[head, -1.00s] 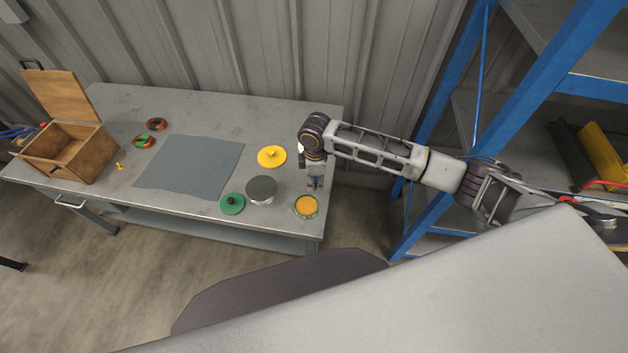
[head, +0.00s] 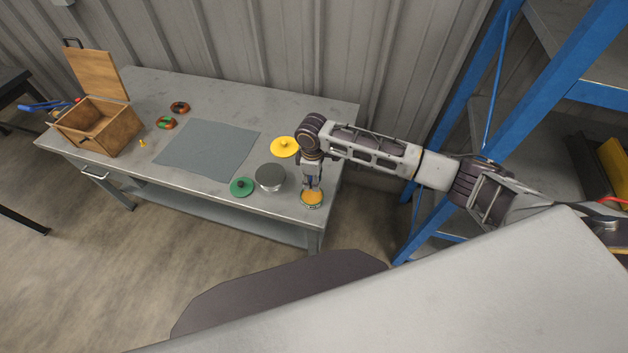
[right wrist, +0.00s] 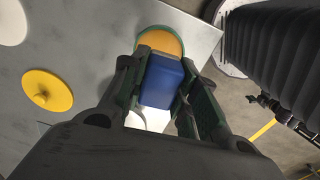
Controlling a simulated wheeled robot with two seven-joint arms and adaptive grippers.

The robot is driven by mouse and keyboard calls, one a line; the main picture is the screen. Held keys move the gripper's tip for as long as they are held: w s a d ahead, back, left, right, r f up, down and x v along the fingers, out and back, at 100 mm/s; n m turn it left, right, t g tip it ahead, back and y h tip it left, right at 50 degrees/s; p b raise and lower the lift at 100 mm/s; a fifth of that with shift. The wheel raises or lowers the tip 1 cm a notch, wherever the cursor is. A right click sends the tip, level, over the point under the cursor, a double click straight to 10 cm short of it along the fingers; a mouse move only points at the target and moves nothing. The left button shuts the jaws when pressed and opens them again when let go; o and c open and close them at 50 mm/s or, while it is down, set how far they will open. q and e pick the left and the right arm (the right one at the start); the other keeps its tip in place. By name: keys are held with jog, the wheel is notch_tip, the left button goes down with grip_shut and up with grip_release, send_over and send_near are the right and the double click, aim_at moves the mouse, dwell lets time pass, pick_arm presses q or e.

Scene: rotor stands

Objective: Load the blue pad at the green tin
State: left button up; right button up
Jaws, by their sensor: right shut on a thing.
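The green tin (head: 311,205) stands near the right front corner of the table, with an orange surface inside its rim. In the right wrist view, the orange surface (right wrist: 160,39) shows partly, just beyond the fingers. My right gripper (head: 312,184) points down over the tin and is shut on the blue pad (right wrist: 162,83), a block between the two fingers. I cannot tell whether the pad touches the orange surface. My left gripper is not in view.
A green lid (head: 241,187) and a dark-topped round tin (head: 270,177) stand left of the green tin, with a yellow lid (head: 284,146) behind. A grey mat (head: 208,149), two small rings and an open wooden box (head: 99,123) lie further left. A blue shelf frame (head: 510,120) stands right.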

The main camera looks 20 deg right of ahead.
jog(key=shift+w+a+f+m, duration=0.1)
jog(key=shift+w+m, duration=0.05)
jog(key=shift+m, duration=0.15)
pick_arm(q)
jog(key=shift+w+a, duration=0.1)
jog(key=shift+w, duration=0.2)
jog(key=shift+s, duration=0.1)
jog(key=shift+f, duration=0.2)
pick_arm(e)
jog(key=shift+f, duration=0.1)
jog(key=shift+f+b, duration=0.35)
jog(key=shift+b, duration=0.15)
jog(key=shift+f+b, duration=1.95)
jog(key=shift+b, duration=0.2)
jog(key=shift+f+b, duration=0.45)
jog(key=shift+b, duration=0.05)
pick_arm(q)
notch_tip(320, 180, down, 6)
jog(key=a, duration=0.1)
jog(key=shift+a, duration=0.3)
